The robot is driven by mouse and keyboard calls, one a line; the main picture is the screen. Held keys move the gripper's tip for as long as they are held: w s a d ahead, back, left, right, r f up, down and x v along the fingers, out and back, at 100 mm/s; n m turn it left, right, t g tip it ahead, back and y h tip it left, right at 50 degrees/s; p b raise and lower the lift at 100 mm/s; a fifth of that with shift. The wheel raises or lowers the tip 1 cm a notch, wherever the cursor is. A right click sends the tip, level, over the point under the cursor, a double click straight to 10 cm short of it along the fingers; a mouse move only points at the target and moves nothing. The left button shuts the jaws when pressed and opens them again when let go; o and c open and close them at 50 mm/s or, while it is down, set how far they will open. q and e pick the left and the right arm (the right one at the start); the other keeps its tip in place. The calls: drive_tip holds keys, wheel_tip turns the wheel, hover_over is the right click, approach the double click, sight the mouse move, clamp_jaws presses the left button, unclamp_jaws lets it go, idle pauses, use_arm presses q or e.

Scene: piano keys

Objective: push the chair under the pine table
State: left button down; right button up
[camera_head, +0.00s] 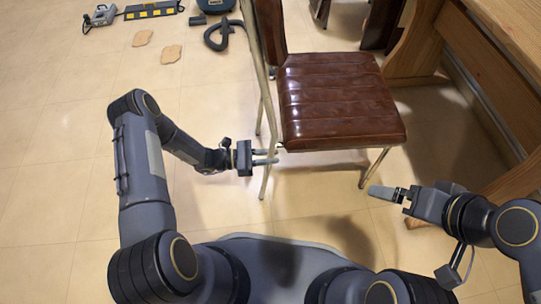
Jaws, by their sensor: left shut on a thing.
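The chair (338,97) has a brown padded seat and thin metal legs, and stands upright left of the pine table (505,45). Its back faces left and its seat faces the table. A gap of floor lies between seat and table. My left gripper (267,157) is at the chair's near left metal leg, its fingers shut on it. My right gripper (383,192) is low beside the near right leg, right of its foot. Its fingers are seen nearly edge-on, so their opening is unclear, and I cannot tell whether it touches the chair.
Tan scraps (172,54) lie on the floor at the upper left. A dark vacuum hose (224,36) and a power strip (152,10) lie at the top. Another dark chair (379,22) stands behind. The left floor is mostly clear.

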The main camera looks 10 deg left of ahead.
use_arm(q)
drive_tip(key=w+b+x, duration=0.1)
drive_tip(key=b+x, duration=0.1)
drive_tip(key=x, duration=0.8)
drive_tip(key=shift+w+d+r, duration=0.15)
drive_tip(key=shift+w+r, duration=0.05)
drive_tip(key=shift+w, duration=0.1)
idle(0.7)
drive_tip(key=shift+b, duration=0.3)
drive_tip(key=w+b+x, duration=0.1)
drive_tip(key=b+x, duration=0.2)
drive_tip(key=x, duration=0.7)
drive_tip(key=shift+b, duration=0.3)
idle(0.3)
drive_tip(key=shift+w, duration=0.15)
drive_tip(key=c, duration=1.1)
unclamp_jaws()
drive_tip(key=shift+f, duration=0.15)
drive_tip(key=shift+o, duration=0.5)
